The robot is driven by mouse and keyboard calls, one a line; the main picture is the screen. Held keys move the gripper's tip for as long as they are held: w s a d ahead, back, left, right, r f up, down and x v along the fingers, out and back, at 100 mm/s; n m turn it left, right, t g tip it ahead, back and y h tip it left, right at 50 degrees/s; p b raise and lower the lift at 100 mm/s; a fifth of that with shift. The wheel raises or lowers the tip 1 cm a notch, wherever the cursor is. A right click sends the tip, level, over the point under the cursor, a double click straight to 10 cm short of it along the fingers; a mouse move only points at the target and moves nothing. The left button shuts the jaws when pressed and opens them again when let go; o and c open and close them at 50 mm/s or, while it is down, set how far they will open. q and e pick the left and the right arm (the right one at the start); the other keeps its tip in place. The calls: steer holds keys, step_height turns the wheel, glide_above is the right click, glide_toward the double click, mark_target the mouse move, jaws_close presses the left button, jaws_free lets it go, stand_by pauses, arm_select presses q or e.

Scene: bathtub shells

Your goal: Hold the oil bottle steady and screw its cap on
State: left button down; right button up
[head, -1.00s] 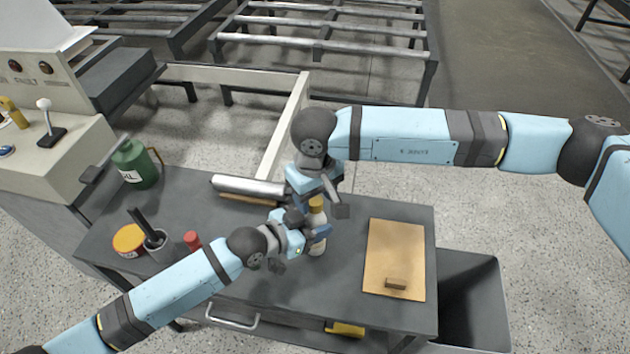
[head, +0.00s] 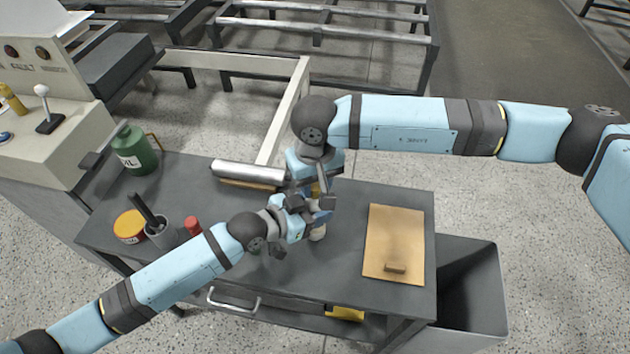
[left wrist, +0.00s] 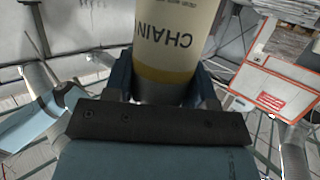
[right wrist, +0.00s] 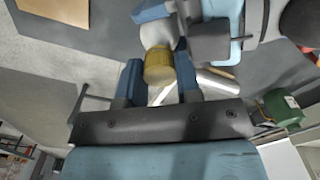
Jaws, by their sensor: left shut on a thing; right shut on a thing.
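The oil bottle (head: 317,234) is pale cream and stands upright near the middle of the bench. In the left wrist view the bottle (left wrist: 178,42) shows its "CHAIN" lettering and a yellow band. My left gripper (left wrist: 165,88) is shut on its body. The cap (right wrist: 159,66) is yellow and sits at the bottle's top in the right wrist view. My right gripper (right wrist: 159,82) is shut on the cap from above. In the head view the cap is mostly hidden by my right gripper (head: 320,196). I cannot tell how tightly the cap is seated.
A tan board (head: 394,230) with a small brown block (head: 396,267) lies to the right. A metal roller (head: 248,172) lies behind. At left are a green can (head: 133,150), an orange-topped tin (head: 130,226), a grey cup (head: 160,235) and a red item (head: 193,227).

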steer(key=m, duration=1.7)
steer(key=shift+m, duration=0.3)
steer(key=m, duration=0.6)
steer(key=o, duration=1)
steer(key=shift+f, duration=0.1)
steer(key=shift+r, duration=2.3)
